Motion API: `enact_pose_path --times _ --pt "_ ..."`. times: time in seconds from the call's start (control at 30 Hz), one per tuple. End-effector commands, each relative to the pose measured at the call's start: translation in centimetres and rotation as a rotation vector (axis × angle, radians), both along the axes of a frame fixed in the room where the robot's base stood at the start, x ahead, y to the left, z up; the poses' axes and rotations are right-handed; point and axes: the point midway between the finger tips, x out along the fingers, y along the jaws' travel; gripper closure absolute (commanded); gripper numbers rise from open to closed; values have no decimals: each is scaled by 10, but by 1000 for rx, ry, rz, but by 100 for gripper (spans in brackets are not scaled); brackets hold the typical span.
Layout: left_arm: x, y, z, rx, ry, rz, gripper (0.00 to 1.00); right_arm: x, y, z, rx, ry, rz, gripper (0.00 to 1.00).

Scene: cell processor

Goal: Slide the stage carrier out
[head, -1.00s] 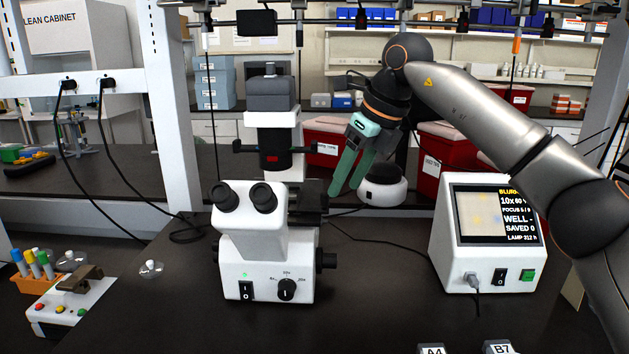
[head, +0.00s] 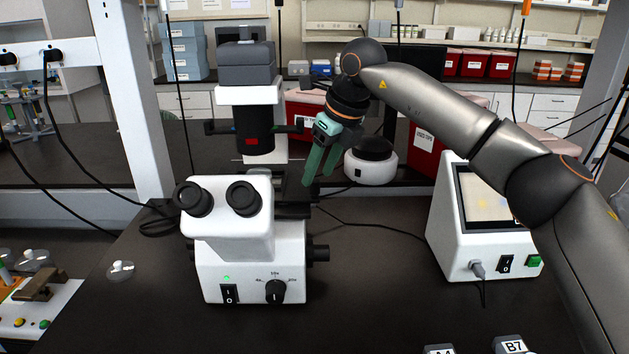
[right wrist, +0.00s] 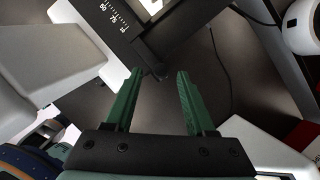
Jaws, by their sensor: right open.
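The white microscope (head: 235,245) stands on the dark bench, with its eyepieces toward me. Its dark stage (head: 294,190) sticks out on the right side, partly hidden behind the eyepiece head. In the right wrist view a black stage part with a white number scale (right wrist: 117,18) and a dark protruding end lies just beyond the fingertips. I cannot tell which part of it is the carrier. My right gripper (head: 318,184), with green fingers, is beside the stage's right end, pointing down. In the right wrist view its fingers (right wrist: 158,75) are apart with nothing between them. My left gripper is out of view.
A white monitor box (head: 480,220) stands to the right, with a cable running across the bench. A round white device (head: 370,168) sits behind the gripper. A small clear dish (head: 121,270) lies to the left. Bench between microscope and monitor is mostly clear.

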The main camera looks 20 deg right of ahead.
Motion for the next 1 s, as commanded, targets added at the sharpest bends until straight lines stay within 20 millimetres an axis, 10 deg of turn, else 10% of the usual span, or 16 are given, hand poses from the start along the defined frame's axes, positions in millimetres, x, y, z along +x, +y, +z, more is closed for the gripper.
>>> enact_pose_path --times 0.6,1.0 --pt "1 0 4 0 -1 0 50 13 7 -35 0 -1 1 45" --pt "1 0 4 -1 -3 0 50 12 7 -35 0 -1 1 88"
